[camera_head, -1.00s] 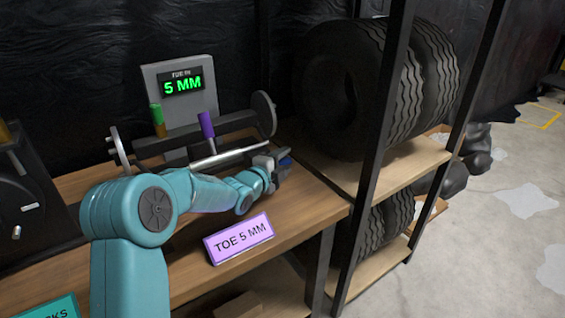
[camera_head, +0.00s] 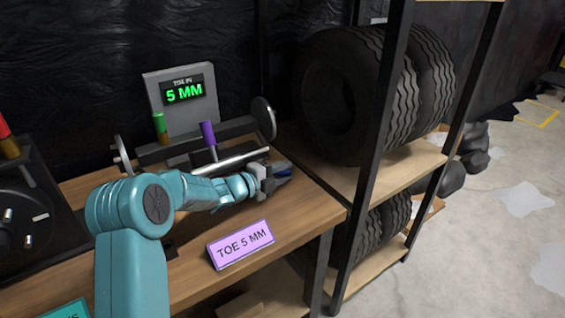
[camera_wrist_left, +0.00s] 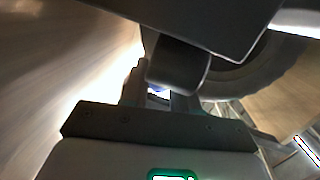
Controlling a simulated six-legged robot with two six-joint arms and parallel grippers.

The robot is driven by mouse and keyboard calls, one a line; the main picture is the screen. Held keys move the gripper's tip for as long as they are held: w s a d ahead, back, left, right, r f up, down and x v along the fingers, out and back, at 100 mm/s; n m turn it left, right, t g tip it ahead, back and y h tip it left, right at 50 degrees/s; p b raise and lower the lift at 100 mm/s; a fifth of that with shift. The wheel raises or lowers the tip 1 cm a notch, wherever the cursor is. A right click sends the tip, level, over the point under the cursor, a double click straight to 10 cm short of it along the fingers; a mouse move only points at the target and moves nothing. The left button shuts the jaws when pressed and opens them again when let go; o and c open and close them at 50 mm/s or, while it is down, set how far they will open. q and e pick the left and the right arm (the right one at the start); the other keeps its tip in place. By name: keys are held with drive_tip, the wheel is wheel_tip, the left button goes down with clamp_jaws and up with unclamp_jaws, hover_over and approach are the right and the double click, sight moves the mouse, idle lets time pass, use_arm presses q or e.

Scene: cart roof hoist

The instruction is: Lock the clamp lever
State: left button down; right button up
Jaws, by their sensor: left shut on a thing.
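The toe rig on the bench has a grey display panel (camera_head: 184,93) reading 5 MM, a silver bar (camera_head: 230,160), a purple-gripped lever (camera_head: 208,134) and a green-gripped lever (camera_head: 160,127). My left gripper (camera_head: 274,177) is at the bar's right end, in front of the right disc (camera_head: 264,120). It is shut on a small blue handle (camera_head: 284,172), mostly hidden by the jaws; I take it for the clamp lever. In the wrist view my left gripper (camera_wrist_left: 160,95) has a speck of blue between its fingers, under a dark overhanging part. My right gripper is not in view.
A purple TOE 5 MM sign (camera_head: 240,245) stands at the bench front. A black device with an orange-red grip (camera_head: 7,140) is at left. A rack post (camera_head: 385,120) and large tires (camera_head: 345,95) stand close on the right. The bench front between arm and sign is clear.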

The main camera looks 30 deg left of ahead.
use_arm(q)
drive_tip(key=shift+s+d+m+g+h+p, duration=0.1)
drive_tip(key=shift+s+m+g+h+p, duration=0.25)
drive_tip(key=shift+m+h+p, duration=0.4)
drive_tip(key=shift+s+d+m+g+h+p, duration=0.1)
drive_tip(key=shift+s+m+g+h+p, duration=0.2)
drive_tip(key=shift+m+h, duration=0.45)
drive_tip(key=shift+h, duration=0.3)
drive_tip(key=c, duration=0.9)
unclamp_jaws()
drive_tip(key=p+v, duration=0.1)
drive_tip(key=v, duration=1.5)
drive_tip(key=shift+s+r, duration=0.15)
drive_tip(key=shift+r, duration=0.05)
drive_tip(key=shift+a, duration=0.1)
